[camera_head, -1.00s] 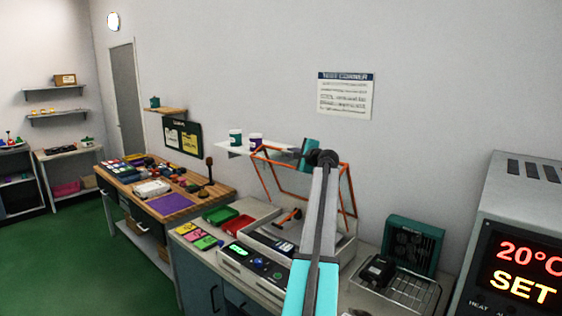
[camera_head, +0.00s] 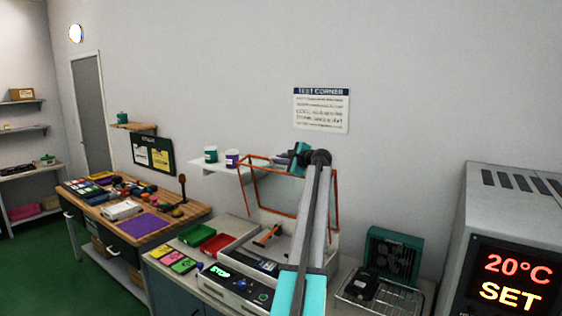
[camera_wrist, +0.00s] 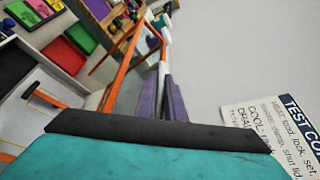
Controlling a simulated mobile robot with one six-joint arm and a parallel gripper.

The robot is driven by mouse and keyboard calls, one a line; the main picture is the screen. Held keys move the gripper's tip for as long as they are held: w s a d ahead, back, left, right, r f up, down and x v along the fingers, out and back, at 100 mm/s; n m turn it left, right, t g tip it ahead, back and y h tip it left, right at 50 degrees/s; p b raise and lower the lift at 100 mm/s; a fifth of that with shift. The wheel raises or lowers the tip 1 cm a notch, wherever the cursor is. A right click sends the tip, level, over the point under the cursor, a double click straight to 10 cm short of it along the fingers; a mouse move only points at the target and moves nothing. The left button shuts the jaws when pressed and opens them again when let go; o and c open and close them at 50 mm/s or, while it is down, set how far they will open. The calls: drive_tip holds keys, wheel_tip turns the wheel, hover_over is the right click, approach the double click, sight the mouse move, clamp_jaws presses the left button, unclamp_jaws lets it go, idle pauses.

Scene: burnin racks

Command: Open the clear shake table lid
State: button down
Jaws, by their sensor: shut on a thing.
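The clear lid (camera_head: 277,194) has an orange frame and stands raised, steeply tilted, above the back of the shake table (camera_head: 235,288). The shake table is a pale box with a green-lit display on its front. My gripper (camera_head: 286,159) is at the lid's upper edge, shut on the lid's frame or handle; the exact grip is hard to see. In the wrist view the orange lid frame (camera_wrist: 124,66) runs up beside the grey-purple fingers of my gripper (camera_wrist: 164,75). My arm hides part of the lid's right side and the table below it.
A wall shelf (camera_head: 228,167) with two jars is close behind the lid's left corner. Green and red trays (camera_head: 217,243) lie to the left. A wire rack (camera_head: 385,300) and an oven with a red display (camera_head: 505,280) stand to the right.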

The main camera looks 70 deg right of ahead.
drive_tip(key=shift+w, duration=0.1)
drive_tip(key=c, duration=1.8)
unclamp_jaws()
drive_tip(key=shift+c, duration=0.2)
drive_tip(key=shift+b+v, duration=0.35)
drive_tip(key=shift+v, duration=0.5)
drive_tip(key=b+v, duration=0.4)
drive_tip(key=v, duration=0.8)
drive_tip(key=shift+a, duration=0.1)
